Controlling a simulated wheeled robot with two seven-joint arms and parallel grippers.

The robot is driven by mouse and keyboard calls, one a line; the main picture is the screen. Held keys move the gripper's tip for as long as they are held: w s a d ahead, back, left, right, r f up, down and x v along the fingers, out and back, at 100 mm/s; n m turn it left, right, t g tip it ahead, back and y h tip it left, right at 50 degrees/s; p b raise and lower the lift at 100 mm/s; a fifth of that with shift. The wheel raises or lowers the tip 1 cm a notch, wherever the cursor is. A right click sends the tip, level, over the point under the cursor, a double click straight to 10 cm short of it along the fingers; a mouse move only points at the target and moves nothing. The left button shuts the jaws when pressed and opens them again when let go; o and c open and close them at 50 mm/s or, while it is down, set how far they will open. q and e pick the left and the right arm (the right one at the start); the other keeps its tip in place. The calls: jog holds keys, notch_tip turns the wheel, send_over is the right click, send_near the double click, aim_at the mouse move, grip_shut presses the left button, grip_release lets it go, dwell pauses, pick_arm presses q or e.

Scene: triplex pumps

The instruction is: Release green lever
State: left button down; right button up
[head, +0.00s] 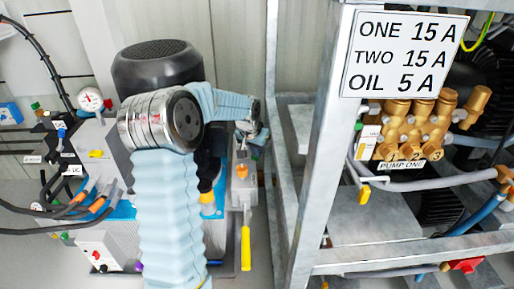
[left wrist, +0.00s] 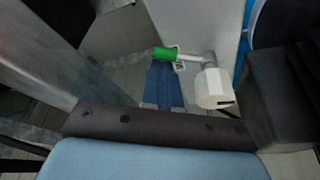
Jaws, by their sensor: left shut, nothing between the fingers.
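In the left wrist view, the green lever (left wrist: 166,53) has a green grip on a pale metal stem, which runs right to a white and grey valve body (left wrist: 212,88). My left gripper (left wrist: 164,68) shows there as two blue fingers lying together, shut and empty. Their tips point at the green grip and lie just below it in the picture; I cannot tell whether they touch. In the head view, my left gripper (head: 261,136) is small, beside the metal frame. I cannot make out the green lever there. My right gripper is not in view.
A galvanised metal frame (head: 318,150) stands just right of my left arm. Brass pumps (head: 410,125) and hoses sit behind it. A yellow-handled lever (head: 246,248) hangs below the gripper. A panel with a gauge (head: 91,99) and cables is at left.

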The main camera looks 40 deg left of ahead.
pick_arm(q)
jog(key=shift+s+d+f, duration=0.1)
jog(key=shift+s, duration=0.25)
dwell(0.5)
